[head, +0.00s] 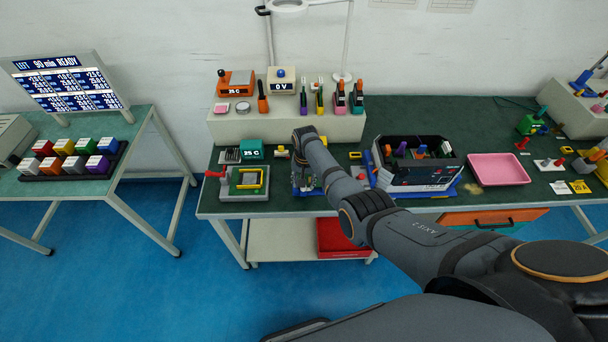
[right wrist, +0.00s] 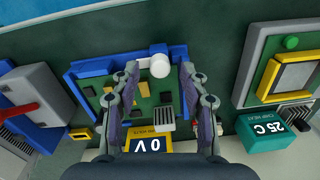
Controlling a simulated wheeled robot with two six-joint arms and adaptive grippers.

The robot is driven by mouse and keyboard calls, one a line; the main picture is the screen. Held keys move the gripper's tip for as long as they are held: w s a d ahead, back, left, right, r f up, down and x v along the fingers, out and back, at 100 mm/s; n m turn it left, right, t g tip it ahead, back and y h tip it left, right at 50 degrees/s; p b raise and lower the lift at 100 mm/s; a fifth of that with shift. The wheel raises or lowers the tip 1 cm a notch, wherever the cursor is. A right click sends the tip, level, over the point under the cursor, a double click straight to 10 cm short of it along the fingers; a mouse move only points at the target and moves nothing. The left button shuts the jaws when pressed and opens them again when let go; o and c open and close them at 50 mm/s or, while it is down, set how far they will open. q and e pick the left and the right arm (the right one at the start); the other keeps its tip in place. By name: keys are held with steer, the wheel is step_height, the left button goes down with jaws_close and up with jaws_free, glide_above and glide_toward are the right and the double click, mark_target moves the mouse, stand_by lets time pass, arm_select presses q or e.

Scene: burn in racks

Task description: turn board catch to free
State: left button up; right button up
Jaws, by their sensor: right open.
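The green circuit board (right wrist: 148,106) with dark chips lies in a blue holder (right wrist: 92,68) in the right wrist view. In the head view the board (head: 297,181) is partly hidden by my right arm. A white round-topped catch (right wrist: 160,66) stands at the board's edge, at the top middle of the right wrist view. My right gripper (right wrist: 160,72) is open over the board, one finger on each side of the catch. Whether the fingers touch it cannot be told. The head view hides the right fingers behind my arm. My left gripper is not in view.
A fixture with a yellow frame (head: 248,178) and a red-handled lever stands left of the board, with a teal 25 C box (head: 252,149) behind it. A dark bin (head: 417,174) and a pink tray (head: 498,169) are to the right. A raised shelf (head: 235,125) runs behind.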

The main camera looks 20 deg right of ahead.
step_height(320, 180, up, 11)
steer(key=shift+d, duration=0.15)
steer(key=shift+s+r, duration=0.1)
steer(key=shift+s, duration=0.05)
